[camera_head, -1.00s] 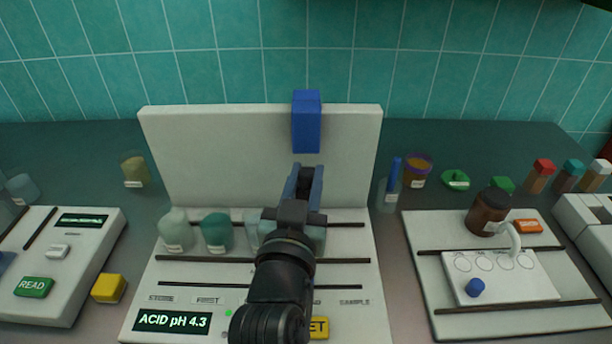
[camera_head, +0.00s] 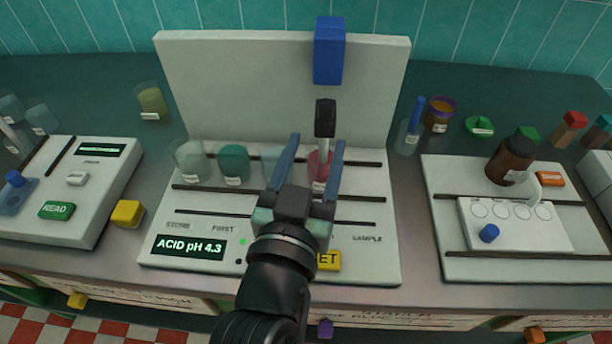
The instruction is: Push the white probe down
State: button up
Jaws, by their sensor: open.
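A probe with a black top (camera_head: 325,118) stands below the blue block (camera_head: 328,50) on the white back panel. Its lower part is by a pink beaker (camera_head: 318,168). I see no clearly white probe there; a thin white rod (camera_head: 8,132) shows at the left edge, and I cannot tell what it is. My gripper (camera_head: 316,142) is open, its two blue fingers apart, in front of the pink beaker and below the black top. Nothing is visibly held. Whether the fingers touch the beaker or probe is unclear.
Several beakers, one teal (camera_head: 235,163), stand in the row to the left. A lit display (camera_head: 188,247) reads ACID pH 4.3. A yellow button (camera_head: 328,261) is partly hidden by my arm. A brown bottle (camera_head: 510,160) and white curved spout (camera_head: 548,179) stand right.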

jog(key=s, duration=0.4)
jog(key=shift+s+a, duration=0.3)
jog(key=shift+a, duration=0.1)
notch_tip(320, 180, up, 50)
jog(key=s+d+n+t+y+p, duration=0.25)
jog(key=t+p, duration=0.75)
jog(key=p, duration=0.5)
notch_tip(320, 180, down, 45)
jog(key=s+b, duration=0.1)
jog(key=b, duration=4.4)
jog(key=shift+a+m, duration=0.15)
jog(key=shift+m, duration=0.2)
